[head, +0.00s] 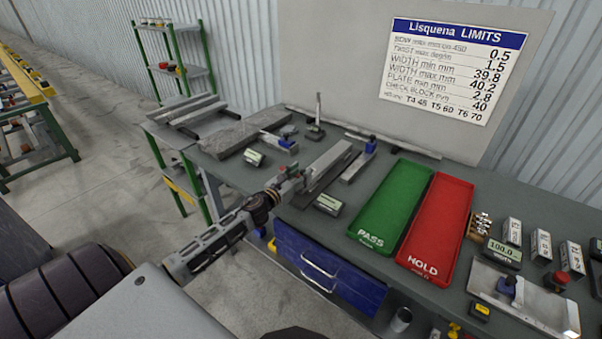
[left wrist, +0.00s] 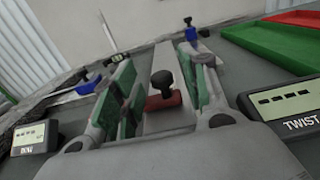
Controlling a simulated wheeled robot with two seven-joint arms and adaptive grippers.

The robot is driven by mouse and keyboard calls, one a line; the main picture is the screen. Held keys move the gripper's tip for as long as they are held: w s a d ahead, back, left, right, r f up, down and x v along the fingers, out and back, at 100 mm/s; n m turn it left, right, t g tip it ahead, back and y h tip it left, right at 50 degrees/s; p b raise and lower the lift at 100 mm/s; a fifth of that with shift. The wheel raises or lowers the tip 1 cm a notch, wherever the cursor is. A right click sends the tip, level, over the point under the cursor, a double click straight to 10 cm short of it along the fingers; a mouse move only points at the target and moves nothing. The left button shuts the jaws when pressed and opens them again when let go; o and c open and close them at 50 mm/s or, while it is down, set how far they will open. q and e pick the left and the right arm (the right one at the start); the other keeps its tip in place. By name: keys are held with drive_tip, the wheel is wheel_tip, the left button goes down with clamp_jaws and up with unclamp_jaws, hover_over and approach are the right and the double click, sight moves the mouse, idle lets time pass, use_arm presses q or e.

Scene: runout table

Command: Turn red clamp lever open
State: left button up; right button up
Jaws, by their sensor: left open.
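The red clamp lever (left wrist: 165,101) shows in the left wrist view as a short red body with a black knob above it. It sits on a long grey bar fixture (head: 327,165) on the bench. In the head view only a small red spot (head: 282,168) shows beside my gripper. My left gripper (head: 288,182) is at the near end of the bar. In the left wrist view its green-padded fingers stand apart, one on each side of the lever, with visible gaps. I cannot tell how far the fingertips reach past the lever. My right gripper is not in view.
A TWIST display (left wrist: 285,105) stands right of the fixture and another display (left wrist: 30,137) left of it. A green PASS tray (head: 385,210) and red HOLD tray (head: 437,225) lie to the right. A grey slab (head: 232,138) lies behind left. A limits sign (head: 452,70) hangs behind.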

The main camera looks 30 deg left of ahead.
use_arm(q)
drive_tip(key=shift+w, duration=0.3)
clamp_jaws()
idle(0.3)
